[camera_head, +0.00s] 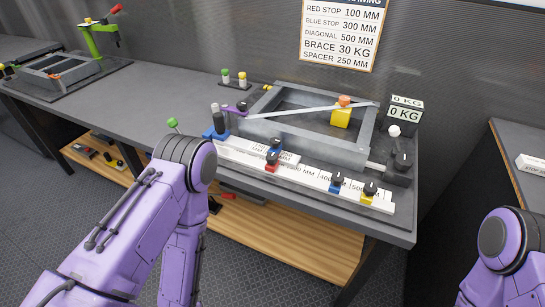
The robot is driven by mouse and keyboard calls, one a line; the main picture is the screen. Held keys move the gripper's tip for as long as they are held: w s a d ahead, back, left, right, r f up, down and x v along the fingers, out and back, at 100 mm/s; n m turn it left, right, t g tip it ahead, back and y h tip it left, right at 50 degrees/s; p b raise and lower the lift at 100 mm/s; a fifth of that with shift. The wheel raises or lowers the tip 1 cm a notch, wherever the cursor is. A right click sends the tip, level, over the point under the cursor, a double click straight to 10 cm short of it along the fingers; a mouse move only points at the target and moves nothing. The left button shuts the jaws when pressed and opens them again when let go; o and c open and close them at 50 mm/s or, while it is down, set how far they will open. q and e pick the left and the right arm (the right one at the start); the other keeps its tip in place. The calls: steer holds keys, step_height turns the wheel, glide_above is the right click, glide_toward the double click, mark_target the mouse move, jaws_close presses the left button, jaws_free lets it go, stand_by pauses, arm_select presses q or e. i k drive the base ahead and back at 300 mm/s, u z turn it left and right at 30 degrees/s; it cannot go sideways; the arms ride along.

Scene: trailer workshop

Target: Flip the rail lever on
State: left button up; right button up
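The white measuring rail (305,175) lies along the front of the workbench, with red, blue and yellow stops on it. I cannot tell which is the rail lever, or whether either is on. Neither of my grippers is in view; only bent arm links show at the lower left and right.
A grey metal frame (350,151) with a diagonal bar and yellow block (341,117) sits behind the rail. Displays reading 0 KG (405,108) stand at its right. My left arm covers part of the bench's front edge. A wooden shelf (290,240) lies below.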

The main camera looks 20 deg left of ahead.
mark_target(172, 121)
steer(key=u, duration=0.75)
steer(key=k, duration=0.35)
steer(key=u, duration=0.25)
